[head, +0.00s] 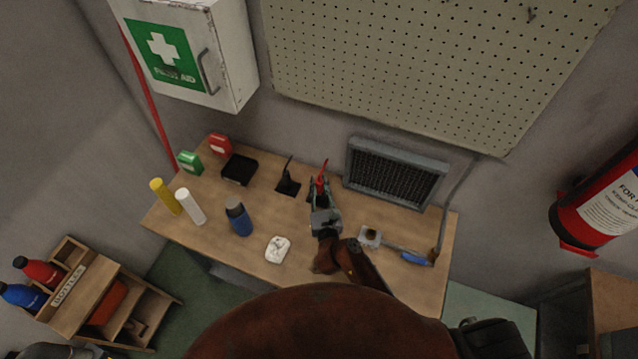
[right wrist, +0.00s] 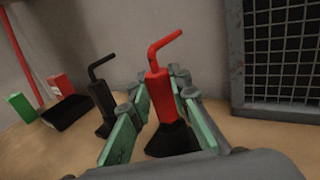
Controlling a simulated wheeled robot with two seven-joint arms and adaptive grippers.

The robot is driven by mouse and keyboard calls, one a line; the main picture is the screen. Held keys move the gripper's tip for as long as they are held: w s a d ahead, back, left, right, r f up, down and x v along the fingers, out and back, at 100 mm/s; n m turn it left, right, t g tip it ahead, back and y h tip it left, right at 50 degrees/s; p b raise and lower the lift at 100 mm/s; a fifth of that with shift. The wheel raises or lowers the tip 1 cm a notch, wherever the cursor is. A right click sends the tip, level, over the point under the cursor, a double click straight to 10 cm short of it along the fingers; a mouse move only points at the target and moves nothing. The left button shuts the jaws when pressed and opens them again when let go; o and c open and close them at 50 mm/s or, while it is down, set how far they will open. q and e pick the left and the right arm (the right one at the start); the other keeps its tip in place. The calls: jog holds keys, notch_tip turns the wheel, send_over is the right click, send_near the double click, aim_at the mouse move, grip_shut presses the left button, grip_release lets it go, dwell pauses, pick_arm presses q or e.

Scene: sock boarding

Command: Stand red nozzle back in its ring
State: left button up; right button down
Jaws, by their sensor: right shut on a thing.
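The red nozzle (right wrist: 158,86) is a red cylinder with a thin bent tip, nearly upright in the right wrist view. It also shows in the head view (head: 321,181) near the back of the table. My right gripper (right wrist: 161,97) is shut on it, with green-padded fingers on both sides; it also shows in the head view (head: 319,193). A black flared base (right wrist: 172,139) is directly below the red body, partly hidden by the fingers. I cannot tell whether the nozzle is fully seated in it. My left gripper is not clearly seen.
A black nozzle (head: 288,177) stands in a black base left of the red one. A grey grille unit (head: 395,174) stands close on the right.

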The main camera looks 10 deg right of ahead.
jog(key=shift+f+b, duration=0.3)
jog(key=shift+f, duration=0.2)
dwell(0.3)
jog(key=c, duration=1.7)
grip_release()
jog(key=s, duration=1.2)
jog(key=shift+a, duration=0.4)
